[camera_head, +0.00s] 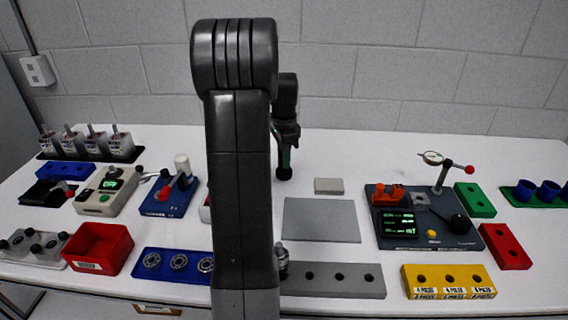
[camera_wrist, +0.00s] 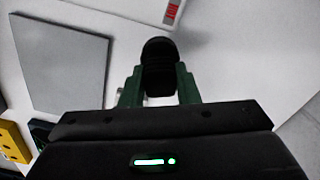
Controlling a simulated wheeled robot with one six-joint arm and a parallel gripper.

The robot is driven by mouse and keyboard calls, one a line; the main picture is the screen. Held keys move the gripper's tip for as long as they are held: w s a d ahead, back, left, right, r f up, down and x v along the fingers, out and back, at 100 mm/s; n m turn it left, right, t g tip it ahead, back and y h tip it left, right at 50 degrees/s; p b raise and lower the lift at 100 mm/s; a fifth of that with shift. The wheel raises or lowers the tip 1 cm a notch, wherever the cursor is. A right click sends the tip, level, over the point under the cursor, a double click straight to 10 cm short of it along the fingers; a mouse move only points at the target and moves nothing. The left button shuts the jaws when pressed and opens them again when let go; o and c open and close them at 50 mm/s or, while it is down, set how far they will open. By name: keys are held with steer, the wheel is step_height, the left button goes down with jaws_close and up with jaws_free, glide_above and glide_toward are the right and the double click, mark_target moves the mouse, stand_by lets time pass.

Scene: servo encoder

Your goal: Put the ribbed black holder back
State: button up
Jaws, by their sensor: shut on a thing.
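My gripper (camera_wrist: 159,82) has green fingers, and they are shut on the ribbed black holder (camera_wrist: 159,52). In the wrist view the holder's dark rounded end sticks out beyond the fingertips. In the head view my gripper (camera_head: 285,156) points down at the back middle of the table, with the black holder (camera_head: 284,174) below the fingers. The holder appears to be above the white table top, left of a small grey block (camera_head: 328,185). My arm hides part of the table's middle in the head view.
A flat grey plate (camera_head: 320,220) lies right of my arm, with a grey rail with holes (camera_head: 333,281) in front. A dark station with a display (camera_head: 425,240) stands further right. Left are a red bin (camera_head: 97,247) and a blue bearing tray (camera_head: 168,274). The back table is mostly clear.

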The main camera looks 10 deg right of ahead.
steer(key=shift+f, duration=1.15)
steer(key=shift+f, duration=0.2)
steer(key=o, duration=1)
steer(key=shift+r, duration=0.1)
step_height(320, 180, up, 12)
steer(key=shift+r, duration=0.1)
